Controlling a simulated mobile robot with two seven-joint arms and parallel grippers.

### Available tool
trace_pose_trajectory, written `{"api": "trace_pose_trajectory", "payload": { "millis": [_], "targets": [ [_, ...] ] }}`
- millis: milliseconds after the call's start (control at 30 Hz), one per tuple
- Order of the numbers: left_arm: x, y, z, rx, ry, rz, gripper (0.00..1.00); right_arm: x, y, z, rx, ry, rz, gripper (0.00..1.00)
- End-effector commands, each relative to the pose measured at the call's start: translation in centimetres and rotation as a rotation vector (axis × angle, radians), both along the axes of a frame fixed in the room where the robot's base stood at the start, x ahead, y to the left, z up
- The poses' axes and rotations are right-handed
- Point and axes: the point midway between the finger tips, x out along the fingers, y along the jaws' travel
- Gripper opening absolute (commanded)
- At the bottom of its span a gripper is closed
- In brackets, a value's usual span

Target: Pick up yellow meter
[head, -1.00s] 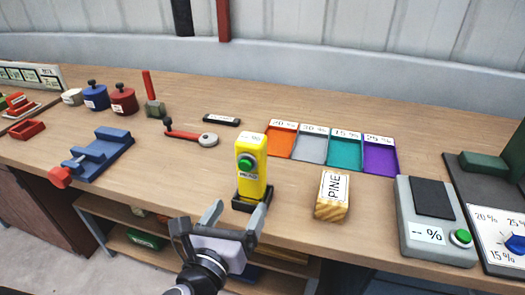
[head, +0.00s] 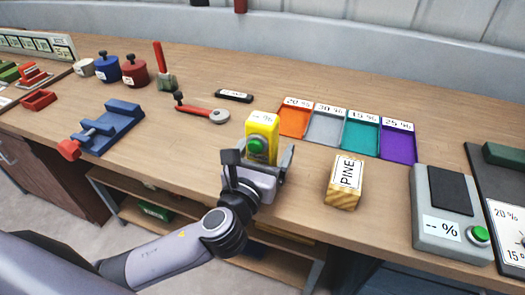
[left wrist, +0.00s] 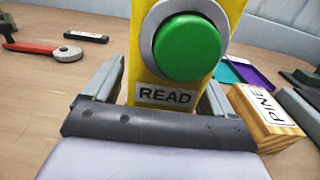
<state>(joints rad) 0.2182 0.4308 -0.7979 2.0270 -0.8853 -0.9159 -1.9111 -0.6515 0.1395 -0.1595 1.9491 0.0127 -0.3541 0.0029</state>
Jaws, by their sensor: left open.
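The yellow meter (head: 262,128) stands upright near the front edge of the bench, with a green button and a "READ" label that show large in the left wrist view (left wrist: 150,75). My left gripper (head: 258,160) is open, with one finger on each side of the meter. In the left wrist view the fingers (left wrist: 163,88) flank the meter's body, and I cannot tell whether they touch it. The gripper hides the meter's lower part and its dark stand in the head view. My right gripper is not in view.
A wooden block marked "PINE" (head: 345,182) stands just right of the gripper. A grey device (head: 445,240) is farther right. Coloured trays (head: 325,128) lie behind. A blue vise (head: 108,130) and a red-handled tool (head: 198,110) are to the left.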

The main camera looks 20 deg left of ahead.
Motion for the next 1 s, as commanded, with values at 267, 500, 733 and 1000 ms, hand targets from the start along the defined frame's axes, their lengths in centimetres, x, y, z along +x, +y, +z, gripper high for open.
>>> {"api": "trace_pose_trajectory", "payload": {
  "millis": [267,500,733,1000],
  "targets": [
    [0.0,0.0,0.0,-0.001,0.0,0.0,0.53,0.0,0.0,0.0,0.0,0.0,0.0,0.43],
    [0.0,0.0,0.1,-0.001,-0.002,0.0,0.2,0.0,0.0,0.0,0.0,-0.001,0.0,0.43],
    [0.0,0.0,0.7,-0.001,-0.004,0.0,0.2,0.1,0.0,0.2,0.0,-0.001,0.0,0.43],
    [0.0,0.0,4.8,-0.003,-0.008,-0.001,0.2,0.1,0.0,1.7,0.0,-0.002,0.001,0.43]
  ]
}}
